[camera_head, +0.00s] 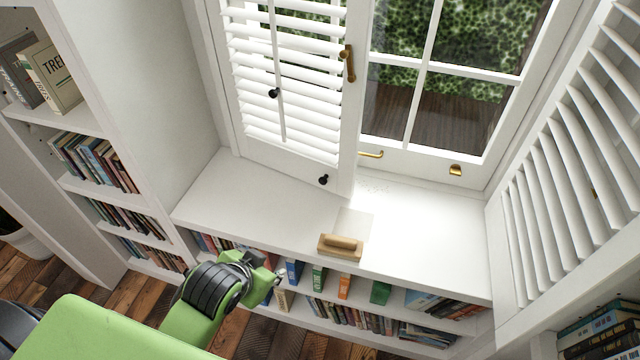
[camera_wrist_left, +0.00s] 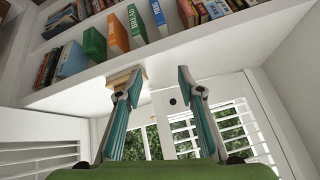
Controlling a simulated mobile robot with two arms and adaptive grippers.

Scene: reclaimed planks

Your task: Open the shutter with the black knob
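The white louvred shutter (camera_head: 300,165) on the left of the window stands across the left half, its lower edge angled over the sill. A black knob (camera_head: 323,180) sits on its bottom rail, and a second small black knob (camera_head: 274,93) is on its tilt rod. The wrist view, upside down, also shows the shutter (camera_wrist_left: 184,136) and a black knob (camera_wrist_left: 172,101). My left gripper (camera_head: 277,277) is low in front of the bookshelf, below the sill and apart from the shutter. In the wrist view its fingers (camera_wrist_left: 160,75) are spread and empty. My right gripper is out of view.
A wooden block with a handle (camera_head: 340,246) lies on the front edge of the white sill (camera_head: 425,225). Another louvred shutter (camera_head: 575,170) stands folded back at the right. A bookcase (camera_head: 85,125) stands at the left. The sill before the shutter is mostly clear.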

